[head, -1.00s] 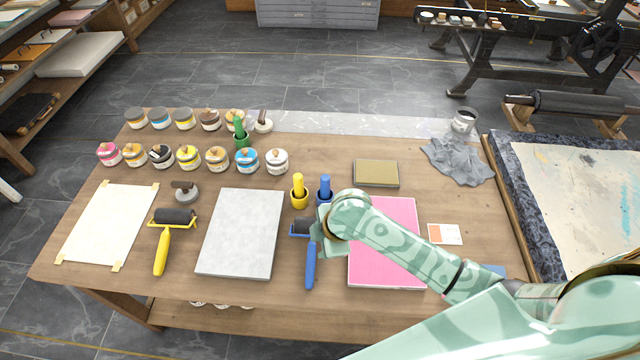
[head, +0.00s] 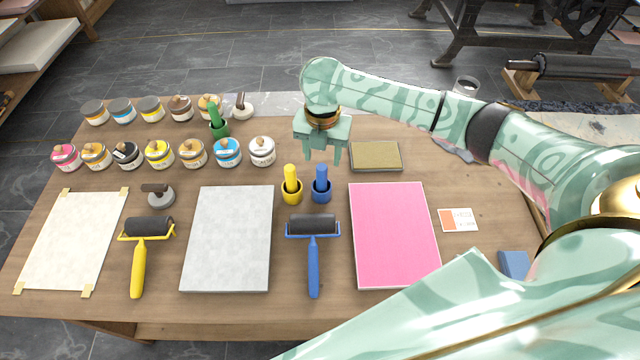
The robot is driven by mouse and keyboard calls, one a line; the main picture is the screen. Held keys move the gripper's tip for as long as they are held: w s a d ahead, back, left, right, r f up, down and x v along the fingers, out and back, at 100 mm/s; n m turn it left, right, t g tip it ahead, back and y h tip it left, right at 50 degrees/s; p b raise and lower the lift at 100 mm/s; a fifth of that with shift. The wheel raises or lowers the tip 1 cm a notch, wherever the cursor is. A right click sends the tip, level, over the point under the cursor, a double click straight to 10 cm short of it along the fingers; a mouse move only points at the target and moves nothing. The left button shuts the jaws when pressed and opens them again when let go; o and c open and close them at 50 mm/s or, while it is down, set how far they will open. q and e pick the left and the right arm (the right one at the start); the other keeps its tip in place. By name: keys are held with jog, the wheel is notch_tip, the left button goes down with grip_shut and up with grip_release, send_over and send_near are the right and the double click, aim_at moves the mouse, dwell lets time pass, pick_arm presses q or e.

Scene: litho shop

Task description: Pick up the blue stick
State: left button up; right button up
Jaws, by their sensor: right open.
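The blue stick (head: 321,179) stands upright in a small blue cup (head: 321,194) near the middle of the table. My right gripper (head: 323,158) hangs just above and behind it in the head view, fingers pointing down, open, with nothing between the fingers. The fingertips look apart from the stick, though the exact height gap is hard to judge. My left gripper is not in view.
A yellow stick (head: 290,178) in its cup stands close on the left. A blue-handled roller (head: 313,226), pink sheet (head: 393,235), grey slab (head: 229,240) and olive pad (head: 376,155) lie around. Ink jars (head: 159,153) and a green stick (head: 216,114) stand at left.

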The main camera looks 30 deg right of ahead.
aim_at(322, 167)
notch_tip(322, 167, down, 2)
jog(key=shift+f+b, duration=0.1)
jog(key=shift+b, duration=0.25)
jog(key=f+b, duration=0.1)
jog(key=f, duration=0.2)
jog(key=f+b, duration=0.1)
jog(key=shift+w+d+f+b, duration=0.1)
jog(key=shift+w+f+b, duration=0.15)
jog(key=shift+f+b, duration=0.05)
jog(key=shift+r, duration=0.15)
jog(key=c, duration=1.1)
